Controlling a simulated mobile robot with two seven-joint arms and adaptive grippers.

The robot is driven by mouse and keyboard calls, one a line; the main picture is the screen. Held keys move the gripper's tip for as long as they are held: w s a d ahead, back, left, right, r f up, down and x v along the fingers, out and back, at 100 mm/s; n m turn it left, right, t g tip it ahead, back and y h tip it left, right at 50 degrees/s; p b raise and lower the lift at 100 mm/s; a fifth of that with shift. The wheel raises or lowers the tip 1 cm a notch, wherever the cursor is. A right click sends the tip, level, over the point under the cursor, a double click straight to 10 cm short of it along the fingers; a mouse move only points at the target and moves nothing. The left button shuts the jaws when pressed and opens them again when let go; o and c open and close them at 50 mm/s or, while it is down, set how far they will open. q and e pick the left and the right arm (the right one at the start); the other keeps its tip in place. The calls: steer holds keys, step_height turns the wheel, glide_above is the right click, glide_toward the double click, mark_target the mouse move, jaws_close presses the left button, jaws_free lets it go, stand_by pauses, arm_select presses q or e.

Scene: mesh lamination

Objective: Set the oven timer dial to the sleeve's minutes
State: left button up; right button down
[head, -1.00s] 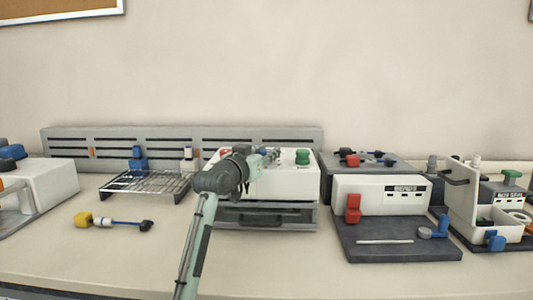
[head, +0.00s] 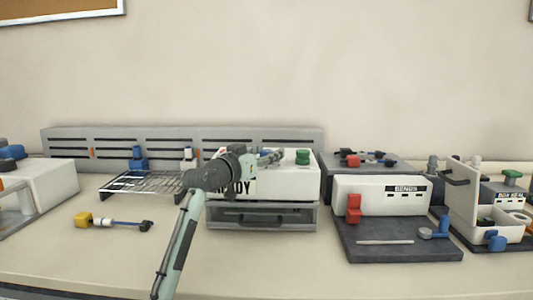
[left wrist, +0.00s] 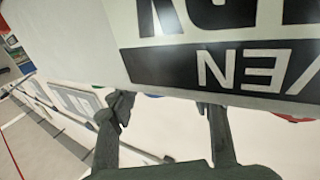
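The oven (head: 290,182) is a white box with a drawer-like grey lower part, at the middle of the bench in the head view. It fills the top of the left wrist view (left wrist: 180,30), where its dark label shows upside down. My left gripper (head: 279,155) is at the top of the oven, left of a green knob (head: 302,156). Its two fingers (left wrist: 165,110) stand apart with nothing between them. My arm hides part of the oven's front and top. I cannot make out the timer dial's setting or the sleeve's minutes. My right gripper is out of view.
A wire rack (head: 148,184) stands left of the oven. A yellow-ended cable (head: 84,220) lies at the front left. A white unit on a dark base (head: 400,250) stands to the right, with a white bin (head: 505,232) beyond it. The bench front is mostly clear.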

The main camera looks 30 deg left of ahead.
arm_select(q)
steer(key=s, duration=1.2)
steer(key=shift+d, duration=0.15)
stand_by(0.4)
